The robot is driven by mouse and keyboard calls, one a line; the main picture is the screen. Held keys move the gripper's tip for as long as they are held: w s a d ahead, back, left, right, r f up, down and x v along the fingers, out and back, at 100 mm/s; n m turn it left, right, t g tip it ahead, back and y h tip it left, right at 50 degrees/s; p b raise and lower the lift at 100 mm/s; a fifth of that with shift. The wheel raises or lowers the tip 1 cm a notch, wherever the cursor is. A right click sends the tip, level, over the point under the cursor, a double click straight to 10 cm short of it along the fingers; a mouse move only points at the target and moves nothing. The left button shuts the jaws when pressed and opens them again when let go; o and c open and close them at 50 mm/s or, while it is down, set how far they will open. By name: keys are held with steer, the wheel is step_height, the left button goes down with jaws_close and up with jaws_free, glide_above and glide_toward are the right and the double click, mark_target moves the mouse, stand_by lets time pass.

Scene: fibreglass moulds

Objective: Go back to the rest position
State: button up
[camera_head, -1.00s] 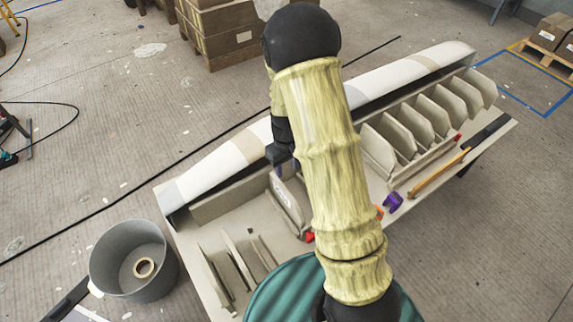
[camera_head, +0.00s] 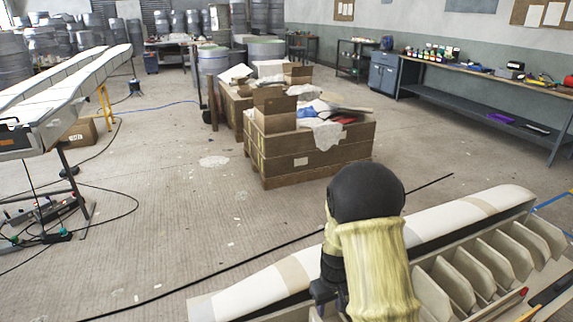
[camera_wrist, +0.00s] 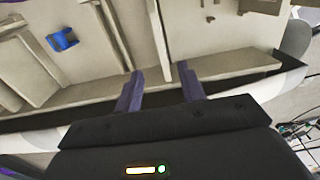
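My gripper (camera_wrist: 161,84) shows two purple fingers at the middle of the wrist view. They stand apart with nothing between them, so it is open and empty. It is over the long mould (camera_wrist: 235,65), whose beige ribs and panels fill the upper part of that view. Whether the fingertips touch the mould I cannot tell. In the head view my arm hides most of the gripper, and the mould (camera_head: 262,290) runs along the bottom right with its white curved edge and upright ribs.
A small blue piece (camera_wrist: 62,40) lies in the mould, left of my fingers. Beyond the mould, a wooden crate (camera_head: 310,160) stands on the floor. A workbench (camera_head: 480,75) lines the right wall. A long white panel (camera_head: 70,78) stands at the left.

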steer(key=s+r+m+t, duration=0.3)
steer(key=s+r+m, duration=0.1)
steer(key=s+r, duration=1)
step_height(320, 180, up, 13)
steer(key=p, duration=1.2)
steer(key=shift+s+p, duration=0.2)
steer(key=shift+p, duration=0.1)
steer(key=shift+f, duration=0.15)
